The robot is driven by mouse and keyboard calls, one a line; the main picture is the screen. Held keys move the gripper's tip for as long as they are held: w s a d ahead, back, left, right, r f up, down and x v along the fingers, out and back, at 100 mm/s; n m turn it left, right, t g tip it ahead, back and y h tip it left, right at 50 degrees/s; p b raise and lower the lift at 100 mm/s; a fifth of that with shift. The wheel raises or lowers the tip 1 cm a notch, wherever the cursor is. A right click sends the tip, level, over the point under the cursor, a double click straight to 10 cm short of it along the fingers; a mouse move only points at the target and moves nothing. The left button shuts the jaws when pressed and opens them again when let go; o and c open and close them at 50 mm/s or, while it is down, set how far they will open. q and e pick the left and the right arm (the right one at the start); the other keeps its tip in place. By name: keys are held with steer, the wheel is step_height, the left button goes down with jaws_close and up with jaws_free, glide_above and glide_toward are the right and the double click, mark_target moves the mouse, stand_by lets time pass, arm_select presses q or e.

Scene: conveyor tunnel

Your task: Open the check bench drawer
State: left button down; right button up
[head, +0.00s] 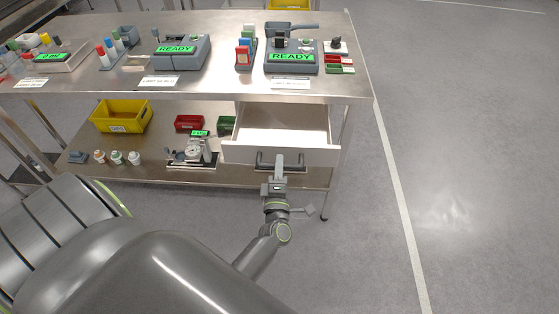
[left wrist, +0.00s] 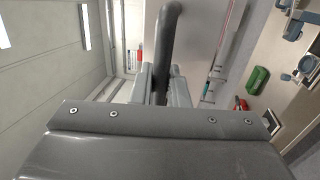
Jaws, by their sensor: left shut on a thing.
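The check bench (head: 220,88) is a steel table with a lower shelf. Its white drawer (head: 240,153) hangs under the right end of the top and stands pulled out, with its bare inside showing in the head view. A dark bar handle (head: 293,163) is on the drawer front. My left gripper (head: 279,163) is shut on the handle near its middle. In the left wrist view the handle (left wrist: 168,38) passes between the two grey fingers (left wrist: 160,82). My right gripper is not in view.
Devices with green READY screens (head: 181,50) stand on the bench top. A yellow bin (head: 121,115), a red bin (head: 188,122) and a dial gauge (head: 194,149) are on the lower shelf. The grey floor to the right is clear, with a white line (head: 393,180).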

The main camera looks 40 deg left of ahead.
arm_select(q)
steer(key=shift+s+d, duration=0.15)
steer(key=shift+s, duration=0.05)
steer(key=shift+s+d, duration=0.1)
steer(key=c, duration=1.6)
jaws_free()
steer(key=shift+o, duration=0.5)
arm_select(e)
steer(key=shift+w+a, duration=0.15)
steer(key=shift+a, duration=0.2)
arm_select(q)
steer(key=shift+f, duration=0.1)
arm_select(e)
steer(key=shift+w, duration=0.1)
